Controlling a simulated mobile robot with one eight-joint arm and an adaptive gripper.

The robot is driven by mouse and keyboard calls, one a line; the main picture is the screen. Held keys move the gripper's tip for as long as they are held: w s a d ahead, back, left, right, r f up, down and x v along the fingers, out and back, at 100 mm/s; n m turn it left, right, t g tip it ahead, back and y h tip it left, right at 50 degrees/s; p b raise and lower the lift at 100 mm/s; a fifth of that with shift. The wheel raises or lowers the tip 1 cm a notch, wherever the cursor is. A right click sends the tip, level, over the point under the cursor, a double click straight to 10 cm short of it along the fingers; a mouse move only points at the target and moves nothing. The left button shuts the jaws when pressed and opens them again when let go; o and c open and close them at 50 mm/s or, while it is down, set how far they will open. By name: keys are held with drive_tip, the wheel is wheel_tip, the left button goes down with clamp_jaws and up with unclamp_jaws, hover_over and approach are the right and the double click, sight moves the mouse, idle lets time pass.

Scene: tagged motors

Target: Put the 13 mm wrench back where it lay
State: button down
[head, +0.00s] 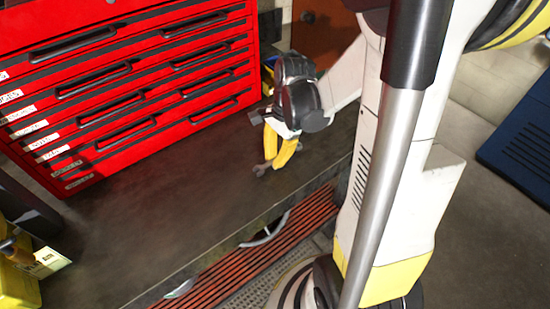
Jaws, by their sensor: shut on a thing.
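The wrench (261,169) shows as a small grey jaw end at the tips of my gripper's yellow fingers. My gripper (277,164) is shut on it, pointing down over the dark workbench (190,200) near its front edge. The fingers hide the rest of the wrench. Its size marking is too small to read. I cannot tell whether the wrench touches the bench top or hangs just above it.
A red tool chest (125,90) with labelled drawers stands at the back left of the bench. A yellow container (18,285) with a tag is at the lower left. The bench top between them is clear. Orange slats (225,268) lie below the bench edge.

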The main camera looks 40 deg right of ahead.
drive_tip(key=shift+f+b, duration=0.4)
drive_tip(key=shift+f, duration=0.1)
drive_tip(key=c, duration=1.5)
unclamp_jaws()
drive_tip(key=shift+c, duration=0.2)
drive_tip(key=shift+r, duration=0.15)
drive_tip(key=v, duration=1.2)
drive_tip(key=s+a+r+n+t+h, duration=0.1)
drive_tip(key=s+a+n+t, duration=0.1)
drive_tip(key=a+n, duration=0.4)
drive_tip(key=s+a+r+n+t+h, duration=0.1)
drive_tip(key=a+n+t, duration=0.4)
drive_tip(key=n, duration=0.6)
drive_tip(key=shift+s+a+r+n, duration=0.3)
drive_tip(key=shift+s+a+r, duration=0.1)
drive_tip(key=shift+a, duration=0.85)
